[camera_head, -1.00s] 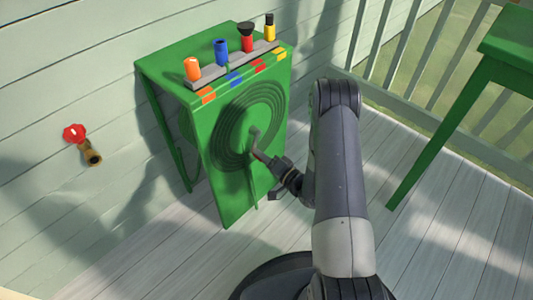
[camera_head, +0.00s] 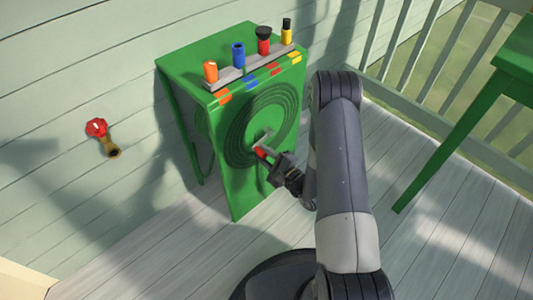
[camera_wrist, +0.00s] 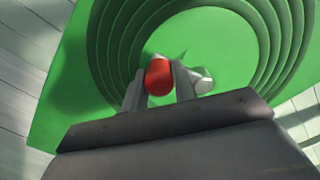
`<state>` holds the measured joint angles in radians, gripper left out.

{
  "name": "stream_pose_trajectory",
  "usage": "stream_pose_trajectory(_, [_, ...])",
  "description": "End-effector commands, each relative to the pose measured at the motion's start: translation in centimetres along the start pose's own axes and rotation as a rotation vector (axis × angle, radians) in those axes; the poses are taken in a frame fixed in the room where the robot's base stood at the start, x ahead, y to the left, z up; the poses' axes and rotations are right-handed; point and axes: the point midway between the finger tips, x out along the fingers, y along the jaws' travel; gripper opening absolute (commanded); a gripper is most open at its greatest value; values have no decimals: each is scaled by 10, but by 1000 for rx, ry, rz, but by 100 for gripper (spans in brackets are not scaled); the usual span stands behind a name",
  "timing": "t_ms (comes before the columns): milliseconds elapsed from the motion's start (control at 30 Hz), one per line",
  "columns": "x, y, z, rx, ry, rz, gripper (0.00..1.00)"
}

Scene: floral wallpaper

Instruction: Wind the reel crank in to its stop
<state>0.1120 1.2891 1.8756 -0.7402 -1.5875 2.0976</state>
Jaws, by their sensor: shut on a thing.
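The reel is a coil of green hose (camera_head: 246,110) on the front panel of the green stand. It fills the back of the wrist view (camera_wrist: 120,40). The crank's pale grey part (camera_wrist: 201,79) shows at the reel's middle, to the right of the fingers. The crank's red knob (camera_wrist: 159,77) sits between my two fingers; it shows as a small red spot in the head view (camera_head: 261,153). My gripper (camera_wrist: 160,88) is shut on this knob, in front of the reel. My gripper hides most of the crank arm in the wrist view.
Orange (camera_head: 210,71), blue (camera_head: 238,54), red-and-black (camera_head: 264,41) and yellow-and-black (camera_head: 287,31) pieces stand in a grey rack on the stand. A red valve wheel (camera_head: 96,128) is on the wall at left. A green table (camera_head: 513,55) and railing (camera_head: 435,115) bound the right.

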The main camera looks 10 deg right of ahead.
Motion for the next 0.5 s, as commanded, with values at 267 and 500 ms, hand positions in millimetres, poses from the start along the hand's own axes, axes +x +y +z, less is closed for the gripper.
stream_pose_trajectory(267, [0, -16, 13, 255, -1, 1, 0])
stream_pose_trajectory(500, [0, -27, 18, 432, -1, 0, 0])
